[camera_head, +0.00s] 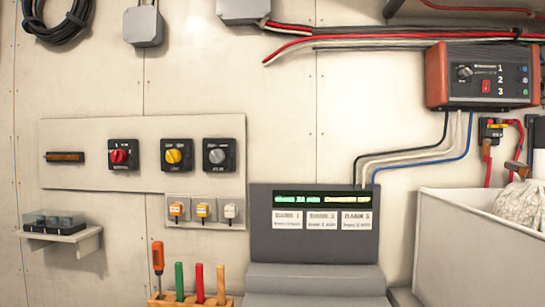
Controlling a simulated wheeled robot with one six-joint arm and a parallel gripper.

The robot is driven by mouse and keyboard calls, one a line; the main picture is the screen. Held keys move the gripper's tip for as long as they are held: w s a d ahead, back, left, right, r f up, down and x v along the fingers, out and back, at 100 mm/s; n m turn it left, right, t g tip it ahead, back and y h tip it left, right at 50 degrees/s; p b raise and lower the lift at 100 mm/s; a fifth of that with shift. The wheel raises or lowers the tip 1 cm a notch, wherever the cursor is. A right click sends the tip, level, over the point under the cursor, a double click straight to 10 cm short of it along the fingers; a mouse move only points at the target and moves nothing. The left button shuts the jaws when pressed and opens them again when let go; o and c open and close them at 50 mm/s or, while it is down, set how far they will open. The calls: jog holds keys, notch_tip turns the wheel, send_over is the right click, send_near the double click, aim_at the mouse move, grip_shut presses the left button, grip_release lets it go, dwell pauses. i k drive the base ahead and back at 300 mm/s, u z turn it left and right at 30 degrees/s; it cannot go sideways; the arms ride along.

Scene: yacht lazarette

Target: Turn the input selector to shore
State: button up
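Three black square rotary switches sit in a row on a pale wall panel (90,180). The left one has a red knob (120,156), the middle one a yellow knob (173,156), and the right one a grey knob (217,156). Their markings are too small to read, so I cannot tell which is the input selector or where it points. My gripper is not in view.
Below the switches are small orange, yellow and white parts (202,211). A rack (190,302) of upright tools stands lower down. A grey display console (258,240) is at centre, a pale bin (475,255) at right. A small shelf (62,237) juts out at left.

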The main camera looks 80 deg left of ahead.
aim_at(217, 156)
jog(key=u, duration=4.55)
jog(key=i, duration=1.65)
jog(key=z, duration=2.1)
